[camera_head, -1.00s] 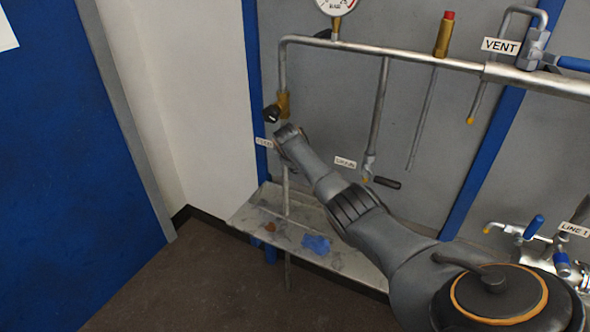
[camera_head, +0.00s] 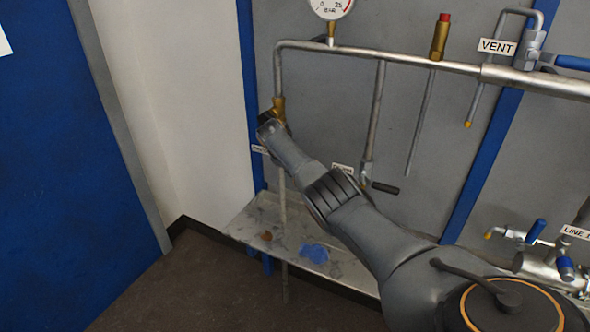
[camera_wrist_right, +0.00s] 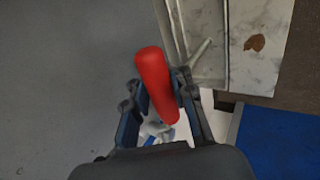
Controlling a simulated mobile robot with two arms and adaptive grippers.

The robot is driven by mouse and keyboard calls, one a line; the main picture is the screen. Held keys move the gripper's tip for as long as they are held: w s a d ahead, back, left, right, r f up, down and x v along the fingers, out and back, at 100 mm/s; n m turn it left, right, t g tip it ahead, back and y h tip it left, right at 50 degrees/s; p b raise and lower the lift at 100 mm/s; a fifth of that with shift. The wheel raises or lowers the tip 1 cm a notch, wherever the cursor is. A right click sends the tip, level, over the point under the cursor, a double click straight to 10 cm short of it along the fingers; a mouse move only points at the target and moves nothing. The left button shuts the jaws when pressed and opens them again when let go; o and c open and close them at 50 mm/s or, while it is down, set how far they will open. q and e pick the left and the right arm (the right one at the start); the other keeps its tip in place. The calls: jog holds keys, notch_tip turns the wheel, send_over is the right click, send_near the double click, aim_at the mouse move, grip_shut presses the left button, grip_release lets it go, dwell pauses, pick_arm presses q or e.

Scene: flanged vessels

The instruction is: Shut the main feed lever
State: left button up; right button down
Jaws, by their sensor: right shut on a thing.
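A red lever handle (camera_wrist_right: 153,68) shows large in the right wrist view, between the two fingers of my right gripper (camera_wrist_right: 160,92). The gripper is shut on it. In the head view my right gripper (camera_head: 265,118) is at the brass valve (camera_head: 279,104) on the left vertical pipe, and my wrist hides the red handle and part of the valve there. A small white label (camera_head: 260,150) beside this pipe is partly covered and too small to read. My left gripper is not in view.
A pressure gauge (camera_head: 329,8) stands above the horizontal pipe (camera_head: 400,61). A second downpipe has a black-handled valve (camera_head: 384,188). A vent valve with a blue handle (camera_head: 572,63) is at upper right. A stained tray (camera_head: 240,225) lies below. A blue door (camera_head: 70,180) is left.

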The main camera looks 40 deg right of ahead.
jog(key=c, duration=1.4)
grip_release()
jog(key=shift+w+a+r, duration=0.1)
jog(key=shift+w+r, duration=0.05)
jog(key=shift+r, duration=0.15)
jog(key=shift+o, duration=1.3)
jog(key=shift+a+r, duration=0.1)
jog(key=shift+a, duration=0.05)
jog(key=shift+a+r, duration=0.1)
jog(key=shift+f, duration=0.2)
jog(key=shift+r, duration=0.1)
jog(key=shift+r, duration=0.2)
jog(key=v, duration=1.1)
jog(key=shift+s+a+r, duration=0.2)
jog(key=shift+s+a, duration=0.05)
jog(key=shift+a, duration=0.05)
